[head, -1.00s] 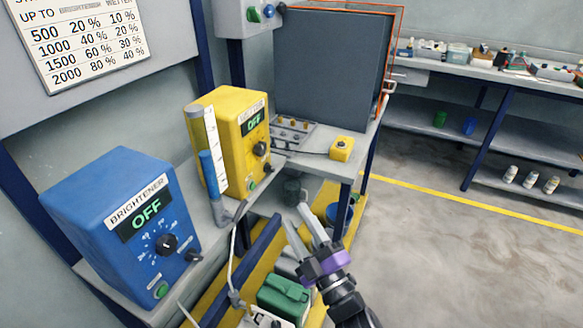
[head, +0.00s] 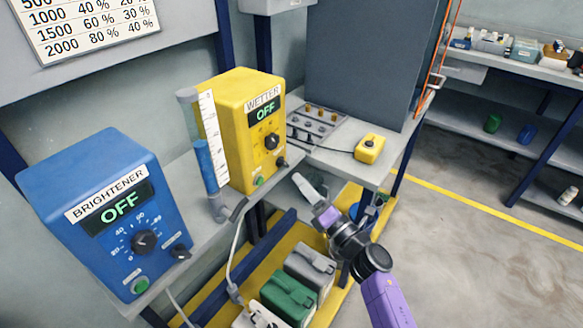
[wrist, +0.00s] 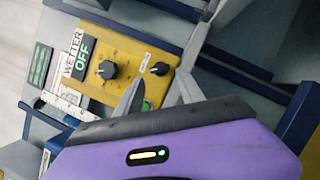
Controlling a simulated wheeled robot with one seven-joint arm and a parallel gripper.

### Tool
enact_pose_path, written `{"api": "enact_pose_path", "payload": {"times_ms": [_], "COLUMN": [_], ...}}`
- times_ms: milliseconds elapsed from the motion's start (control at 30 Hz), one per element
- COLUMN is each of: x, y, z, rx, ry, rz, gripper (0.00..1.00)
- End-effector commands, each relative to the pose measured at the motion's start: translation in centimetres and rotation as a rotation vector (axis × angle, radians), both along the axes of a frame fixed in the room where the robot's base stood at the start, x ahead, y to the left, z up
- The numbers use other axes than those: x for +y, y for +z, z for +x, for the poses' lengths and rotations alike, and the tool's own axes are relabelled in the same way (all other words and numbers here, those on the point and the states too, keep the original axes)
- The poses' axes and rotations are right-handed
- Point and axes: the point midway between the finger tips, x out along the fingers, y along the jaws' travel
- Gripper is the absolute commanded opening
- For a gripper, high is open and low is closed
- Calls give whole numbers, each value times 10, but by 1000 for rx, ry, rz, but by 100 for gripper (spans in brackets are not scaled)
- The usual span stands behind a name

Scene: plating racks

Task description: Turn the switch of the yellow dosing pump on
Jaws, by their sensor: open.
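The yellow dosing pump (head: 228,130) is labelled WETTER and its display reads OFF. It stands on the grey shelf right of the blue pump. Its front has a large black dial (head: 271,142), a small black knob (head: 282,162) low on the right and a green button (head: 259,181). In the wrist view the pump face (wrist: 128,68) appears rotated, with the dial (wrist: 106,70) and the small knob (wrist: 160,68) visible. My gripper (head: 308,188) is open and empty, in front of and right of the pump. Its fingers (wrist: 158,98) overlap the pump's lower face in the wrist view.
The blue BRIGHTENER pump (head: 100,200), also reading OFF, stands at the left. A measuring cylinder (head: 207,150) stands between the pumps. A yellow box with a black button (head: 369,149) sits on the bench at right. Canisters (head: 289,295) stand below. Open floor lies at right.

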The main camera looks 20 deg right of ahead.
Motion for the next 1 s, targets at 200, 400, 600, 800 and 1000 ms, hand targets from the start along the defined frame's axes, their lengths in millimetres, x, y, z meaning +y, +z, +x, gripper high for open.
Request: {"api": "enact_pose_path", "payload": {"times_ms": [200,400,600,800,1000], "x": [11,18,20,20,19], "y": [7,12,15,15,15], "z": [32,54,62,62,61], "rx": [-1,0,1,1,1], "ry": [4,3,1,1,1], "rz": [2,3,3,4,4], "gripper": [45,45,45,45,6]}}
